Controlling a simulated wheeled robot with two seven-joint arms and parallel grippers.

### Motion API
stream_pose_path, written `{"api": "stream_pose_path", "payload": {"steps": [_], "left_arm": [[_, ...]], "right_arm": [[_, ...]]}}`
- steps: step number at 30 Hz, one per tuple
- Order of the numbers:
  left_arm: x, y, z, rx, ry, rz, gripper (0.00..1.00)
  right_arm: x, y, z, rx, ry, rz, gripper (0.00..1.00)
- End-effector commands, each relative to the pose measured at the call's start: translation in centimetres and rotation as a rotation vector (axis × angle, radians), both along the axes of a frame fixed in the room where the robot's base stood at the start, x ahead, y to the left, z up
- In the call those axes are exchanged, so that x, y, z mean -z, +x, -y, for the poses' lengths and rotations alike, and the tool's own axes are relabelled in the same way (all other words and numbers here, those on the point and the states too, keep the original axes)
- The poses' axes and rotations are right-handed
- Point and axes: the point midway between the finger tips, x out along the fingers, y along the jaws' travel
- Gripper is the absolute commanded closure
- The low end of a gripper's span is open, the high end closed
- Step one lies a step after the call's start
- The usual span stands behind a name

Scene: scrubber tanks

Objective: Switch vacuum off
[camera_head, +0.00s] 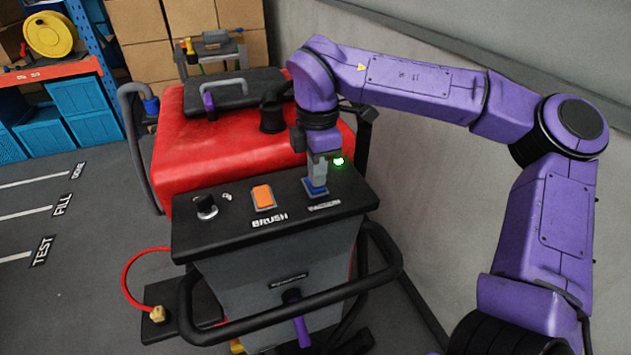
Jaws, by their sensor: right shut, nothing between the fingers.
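A red and black floor scrubber (225,150) stands in the middle, with a black control panel (235,228) facing me. My right gripper (316,188) is shut and points down at the panel. Its fingertips are at a blue rocker switch (318,194), which they partly cover. I cannot tell whether they press it or only touch it. The switch's label is too small to read. A green lamp (338,161) beside the gripper is lit. To the left is an orange switch (263,197) labelled BRUSH. My left gripper is not in view.
A black knob (205,207) sits at the panel's left. A black handlebar (290,300) curves in front. A red hose (130,275) loops at the left. Shelves with blue bins (80,95) and cardboard boxes (145,30) stand behind. A grey wall (430,140) is close on the right.

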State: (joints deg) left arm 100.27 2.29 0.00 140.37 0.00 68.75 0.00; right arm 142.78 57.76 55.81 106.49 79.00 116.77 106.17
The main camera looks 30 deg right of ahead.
Motion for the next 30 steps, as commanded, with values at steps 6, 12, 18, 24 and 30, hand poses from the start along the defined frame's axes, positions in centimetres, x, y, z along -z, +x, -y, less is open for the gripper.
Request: {"api": "stream_pose_path", "payload": {"steps": [6, 12, 18, 24, 30], "left_arm": [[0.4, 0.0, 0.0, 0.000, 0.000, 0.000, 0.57], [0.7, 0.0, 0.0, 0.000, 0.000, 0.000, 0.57], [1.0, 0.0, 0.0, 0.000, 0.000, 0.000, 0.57], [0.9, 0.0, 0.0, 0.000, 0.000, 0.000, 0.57], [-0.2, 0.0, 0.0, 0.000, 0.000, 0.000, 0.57]], "right_arm": [[0.4, 0.0, 0.0, 0.000, 0.000, 0.000, 1.00], [0.7, 0.0, 0.0, 0.000, 0.000, 0.000, 1.00], [1.0, 0.0, 0.0, 0.000, 0.000, 0.000, 1.00], [0.9, 0.0, 0.0, 0.000, 0.000, 0.000, 1.00], [-0.8, 0.0, 0.0, -0.001, -0.001, 0.000, 1.00]]}}
